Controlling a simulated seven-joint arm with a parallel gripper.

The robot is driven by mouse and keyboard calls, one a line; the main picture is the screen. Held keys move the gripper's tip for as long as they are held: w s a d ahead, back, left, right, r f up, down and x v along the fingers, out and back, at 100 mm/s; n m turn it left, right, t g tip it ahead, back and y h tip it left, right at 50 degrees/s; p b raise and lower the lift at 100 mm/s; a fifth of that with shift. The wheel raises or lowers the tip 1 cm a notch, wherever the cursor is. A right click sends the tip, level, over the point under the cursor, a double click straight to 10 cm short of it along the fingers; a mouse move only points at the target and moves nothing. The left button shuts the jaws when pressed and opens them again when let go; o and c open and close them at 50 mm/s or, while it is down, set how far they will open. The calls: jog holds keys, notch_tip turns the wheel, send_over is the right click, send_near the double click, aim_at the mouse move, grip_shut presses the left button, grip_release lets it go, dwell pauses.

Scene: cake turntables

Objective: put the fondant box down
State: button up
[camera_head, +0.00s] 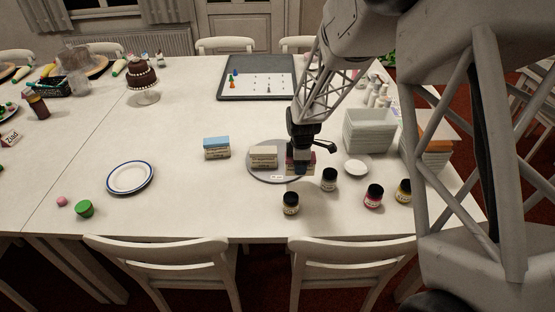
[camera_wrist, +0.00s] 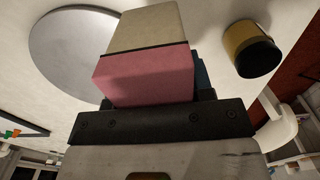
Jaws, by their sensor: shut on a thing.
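The fondant box in my gripper has a pink part (camera_wrist: 145,75) and a cream part (camera_wrist: 150,28) with a dark line between them in the wrist view. My gripper (camera_head: 300,160) points down and is shut on this box (camera_head: 309,160) at the right edge of the round grey turntable (camera_head: 270,179). In the head view the gripper hides much of the box, and I cannot tell whether its underside touches anything. A second, cream-topped box (camera_head: 263,156) stands on the turntable, left of my gripper. A third, blue-topped box (camera_head: 216,148) stands on the table left of the turntable.
Jars with dark lids stand in front and to the right, among them a near one (camera_head: 291,203) and one close to my gripper (camera_head: 329,180). A small white dish (camera_head: 356,167) and a pale crate (camera_head: 370,132) are on the right.

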jog(key=shift+w, duration=0.1)
jog(key=w, duration=0.5)
jog(key=w+a+f, duration=0.1)
jog(key=w, duration=0.4)
jog(key=w+a, duration=0.1)
jog(key=w, duration=0.4)
jog(key=shift+w+a+f, duration=0.1)
jog(key=shift+w+f, duration=0.15)
jog(key=shift+w, duration=0.15)
jog(key=shift+f, duration=1.75)
jog(key=shift+f, duration=0.1)
jog(key=o, duration=1.1)
